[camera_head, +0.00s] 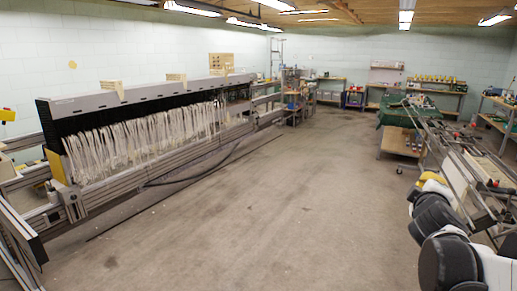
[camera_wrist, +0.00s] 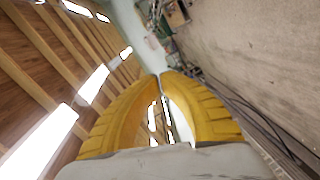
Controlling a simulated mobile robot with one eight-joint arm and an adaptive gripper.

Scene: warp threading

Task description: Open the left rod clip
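The warp threading machine (camera_head: 140,92) stands along the left wall in the head view, with a long grey top beam and a row of white threads (camera_head: 150,138) hanging below it. A yellow plate (camera_head: 56,166) shows at its near left end. The left rod clip is too small to make out in either view. My gripper (camera_wrist: 161,76) shows in the wrist view with two yellow ribbed fingers. Their tips meet and nothing is held between them. The wrist view looks past the fingers at the ceiling and floor, far from the machine's threads.
The grey floor (camera_head: 240,200) between the machine and the right side is clear. A dark cable (camera_head: 195,172) runs beside the machine. Workbenches stand at the back, and a green-covered table (camera_head: 408,112) and a long metal frame (camera_head: 455,160) stand at the right.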

